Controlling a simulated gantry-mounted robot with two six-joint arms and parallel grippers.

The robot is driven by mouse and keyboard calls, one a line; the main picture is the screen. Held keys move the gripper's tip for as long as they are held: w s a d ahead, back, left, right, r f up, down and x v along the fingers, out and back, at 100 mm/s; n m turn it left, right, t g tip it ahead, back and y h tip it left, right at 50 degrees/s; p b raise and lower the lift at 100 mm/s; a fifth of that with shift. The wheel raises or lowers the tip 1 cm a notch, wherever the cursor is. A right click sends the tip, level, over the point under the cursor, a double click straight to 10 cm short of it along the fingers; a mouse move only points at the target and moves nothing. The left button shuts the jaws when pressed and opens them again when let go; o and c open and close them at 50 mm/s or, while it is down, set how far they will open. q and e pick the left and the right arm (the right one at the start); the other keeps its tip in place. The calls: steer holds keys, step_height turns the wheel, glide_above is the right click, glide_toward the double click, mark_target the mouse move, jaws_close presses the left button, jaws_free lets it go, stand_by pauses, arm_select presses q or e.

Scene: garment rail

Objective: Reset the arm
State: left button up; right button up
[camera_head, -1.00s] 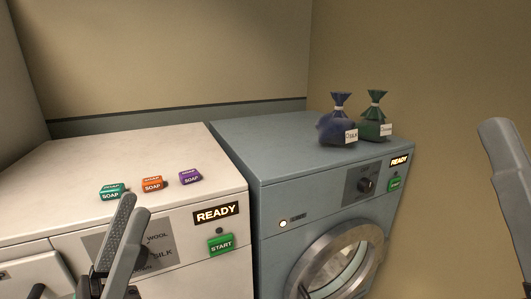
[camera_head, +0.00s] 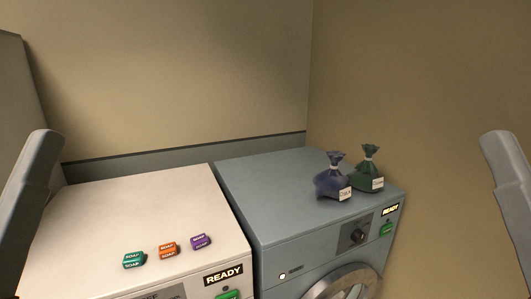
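My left arm (camera_head: 30,205) shows at the left edge of the head view, in front of the white machine's left side. My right arm (camera_head: 508,175) shows at the right edge, in front of the bare wall. Both stand apart from the machines and the things on them. The gripper fingers of both arms are out of the picture, so what they hold or how they stand is hidden.
A white washing machine (camera_head: 110,215) bears green (camera_head: 134,260), orange (camera_head: 168,249) and purple (camera_head: 200,241) soap boxes. A blue-grey machine (camera_head: 265,190) bears a blue bag (camera_head: 330,182) and a green bag (camera_head: 367,176). Both displays read READY. Its round door (camera_head: 335,284) is partly cut off.

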step_height(320, 180, up, 23)
steer(key=p, duration=1.9)
steer(key=shift+f, duration=0.15)
